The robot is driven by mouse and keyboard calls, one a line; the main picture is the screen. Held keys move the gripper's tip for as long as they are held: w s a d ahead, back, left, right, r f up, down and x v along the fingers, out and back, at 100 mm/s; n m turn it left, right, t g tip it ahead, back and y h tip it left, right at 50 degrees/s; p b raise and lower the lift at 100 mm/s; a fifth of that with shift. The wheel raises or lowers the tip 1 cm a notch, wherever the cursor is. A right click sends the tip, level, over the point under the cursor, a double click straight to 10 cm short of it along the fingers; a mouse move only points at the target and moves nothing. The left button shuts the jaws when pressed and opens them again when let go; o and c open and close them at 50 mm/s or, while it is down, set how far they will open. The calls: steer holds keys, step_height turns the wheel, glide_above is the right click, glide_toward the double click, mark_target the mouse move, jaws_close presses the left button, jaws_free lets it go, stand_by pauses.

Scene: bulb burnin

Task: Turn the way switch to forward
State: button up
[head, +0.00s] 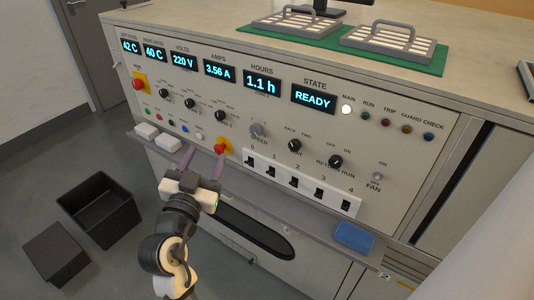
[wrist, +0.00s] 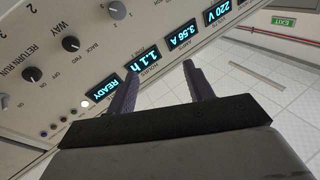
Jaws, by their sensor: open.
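The way switch (head: 294,146) is a round black knob on the sloped cream panel, marked with two positions, below the hours and state displays. It also shows at the upper left of the wrist view (wrist: 70,44), with BACK and FWD printed beside it. Its pointer is too small to read surely. My gripper (head: 205,158) is open and empty, in front of the panel's lower left part, well left of the switch in the head view. In the wrist view its two fingers (wrist: 158,72) stand apart, and the switch lies to their left, untouched.
The return run knob (head: 335,162) is right of the way switch, and a grey speed knob (head: 257,131) is left. A row of black rocker switches (head: 295,183) lies below. A red stop button (head: 222,147) is close to my right finger. A blue block (head: 354,237) rests on the ledge.

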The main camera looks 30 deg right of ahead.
mark_target(293, 148)
steer(key=s+d+f+m+g+h, duration=0.2)
steer(key=s+d+f+m+g, duration=0.35)
steer(key=s+d+g, duration=0.35)
steer(key=w+d+p, duration=0.1)
steer(key=w+d, duration=0.1)
steer(key=d, duration=0.1)
steer(key=w+d+t+p, duration=0.1)
steer(key=w+d, duration=0.1)
steer(key=d, duration=0.2)
steer(key=w+d+n+t+p, duration=0.1)
steer(key=w+d+p, duration=0.1)
steer(key=d, duration=0.2)
steer(key=shift+w+d, duration=0.1)
steer(key=shift+d, duration=0.15)
steer(key=shift+w+d+f, duration=0.15)
steer(key=shift+w+d, duration=0.1)
steer(key=shift+d, duration=0.35)
steer(key=shift+c, duration=0.3)
steer(key=c, duration=0.9)
